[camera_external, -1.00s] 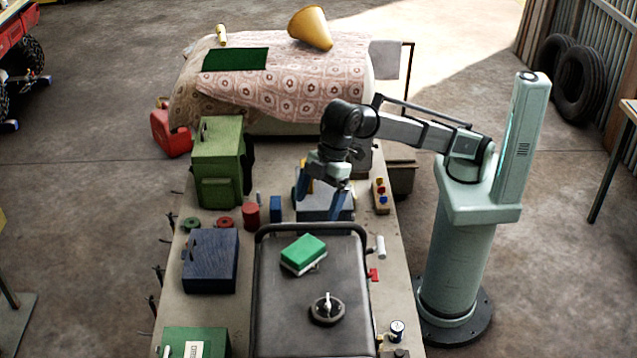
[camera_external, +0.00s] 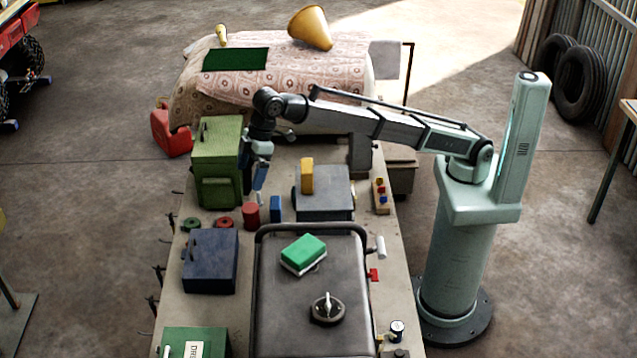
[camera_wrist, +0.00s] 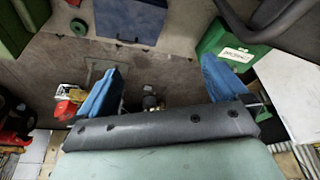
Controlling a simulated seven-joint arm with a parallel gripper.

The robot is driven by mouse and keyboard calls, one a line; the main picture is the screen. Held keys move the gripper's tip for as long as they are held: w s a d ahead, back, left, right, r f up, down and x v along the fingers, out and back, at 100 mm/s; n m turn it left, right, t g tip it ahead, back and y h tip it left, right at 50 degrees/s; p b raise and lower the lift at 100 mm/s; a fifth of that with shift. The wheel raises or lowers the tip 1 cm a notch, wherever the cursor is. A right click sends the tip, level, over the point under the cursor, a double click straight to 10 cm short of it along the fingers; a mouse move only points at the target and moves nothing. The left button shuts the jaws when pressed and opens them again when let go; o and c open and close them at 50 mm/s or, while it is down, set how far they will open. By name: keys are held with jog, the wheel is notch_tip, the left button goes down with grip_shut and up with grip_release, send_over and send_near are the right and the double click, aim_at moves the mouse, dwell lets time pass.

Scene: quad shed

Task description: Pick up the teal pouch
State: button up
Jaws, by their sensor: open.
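I cannot pick out a teal pouch for certain in either view. My gripper (camera_external: 259,197) hangs above the bench, just right of a tall olive-green box-like bag (camera_external: 217,165) with a front pocket. Its two blue fingers are apart with nothing between them; they also show in the wrist view (camera_wrist: 160,65). A bright green block with a white underside (camera_external: 303,250) lies on a dark grey case (camera_external: 275,325), well below the gripper in the picture.
Near the gripper on the bench stand a red cylinder (camera_external: 250,214), a small blue block (camera_external: 275,208) and a grey box (camera_external: 325,203) with a yellow block (camera_external: 307,176). A navy box (camera_external: 210,262) and a green labelled box (camera_external: 195,342) line the left side.

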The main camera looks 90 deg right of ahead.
jog(key=d+f+m, duration=0.1)
jog(key=d+f, duration=0.4)
jog(key=d, duration=0.3)
jog(key=s+d+f+m+h, duration=0.1)
jog(key=d+f, duration=0.3)
jog(key=d, duration=0.5)
jog(key=d+f+m, duration=0.1)
jog(key=d+f, duration=0.4)
jog(key=d, duration=0.3)
jog(key=s+d+f+t, duration=0.1)
jog(key=s+d+f, duration=1.15)
jog(key=s, duration=0.35)
jog(key=shift+a+x, duration=0.25)
jog(key=shift+x, duration=2)
jog(key=shift+a+x, duration=0.2)
jog(key=shift+x, duration=2)
jog(key=shift+w+x, duration=0.15)
jog(key=shift+x, duration=1.15)
jog(key=shift+w+x, duration=0.15)
jog(key=shift+x, duration=1.1)
jog(key=shift+a+r, duration=0.15)
jog(key=shift+a, duration=0.05)
jog(key=shift+c, duration=0.5)
jog(key=c, duration=0.6)
